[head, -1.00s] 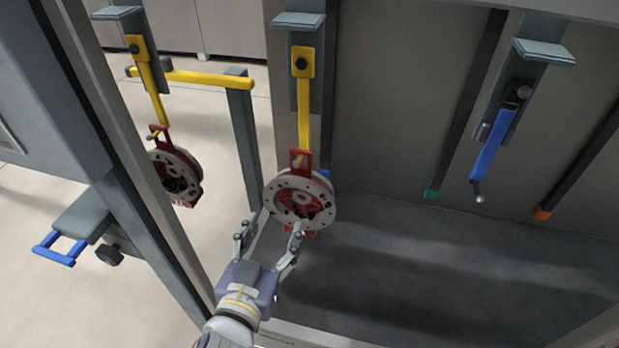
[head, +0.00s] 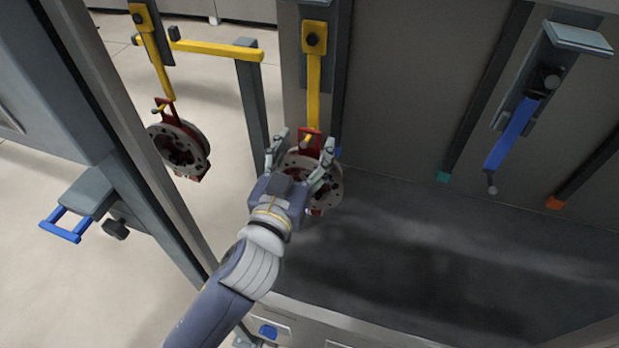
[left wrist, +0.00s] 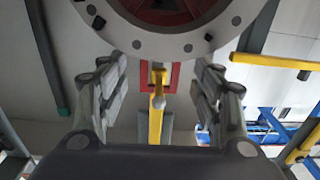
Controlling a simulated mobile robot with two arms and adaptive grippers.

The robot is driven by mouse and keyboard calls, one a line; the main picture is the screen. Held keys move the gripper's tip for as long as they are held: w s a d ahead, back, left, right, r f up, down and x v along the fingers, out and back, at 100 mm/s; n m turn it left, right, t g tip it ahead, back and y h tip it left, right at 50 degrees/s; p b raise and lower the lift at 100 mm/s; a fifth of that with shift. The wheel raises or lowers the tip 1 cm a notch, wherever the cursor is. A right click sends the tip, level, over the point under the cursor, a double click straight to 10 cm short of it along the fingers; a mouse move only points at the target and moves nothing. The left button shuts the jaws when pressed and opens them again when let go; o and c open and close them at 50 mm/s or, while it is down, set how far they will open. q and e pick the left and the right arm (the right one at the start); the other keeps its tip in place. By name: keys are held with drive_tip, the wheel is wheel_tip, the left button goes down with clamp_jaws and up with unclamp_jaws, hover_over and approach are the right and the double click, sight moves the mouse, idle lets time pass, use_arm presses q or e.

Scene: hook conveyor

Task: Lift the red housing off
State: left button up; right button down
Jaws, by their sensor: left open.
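A red housing with a round grey flange (head: 331,186) hangs by its red bracket from a yellow hook (head: 314,88) near the middle of the head view. My left gripper (head: 305,141) is open in front of it, its fingers on either side of the red bracket, and hides part of the flange. In the left wrist view the flange (left wrist: 155,42) fills the top, and the red bracket and yellow hook tip (left wrist: 157,100) show between the open fingers. I cannot tell whether the fingers touch. My right gripper is not in view.
A second red housing (head: 178,150) hangs on another yellow hook to the left, beyond a grey post. An empty blue hook (head: 512,130) hangs at the right. A yellow rail (head: 215,48) stands behind. The dark floor (head: 430,260) at right is clear.

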sight(310, 136)
use_arm(q)
drive_tip(key=x, duration=0.3)
drive_tip(key=shift+w+d+f, duration=0.1)
drive_tip(key=c, duration=0.3)
clamp_jaws()
drive_tip(key=shift+r, duration=0.3)
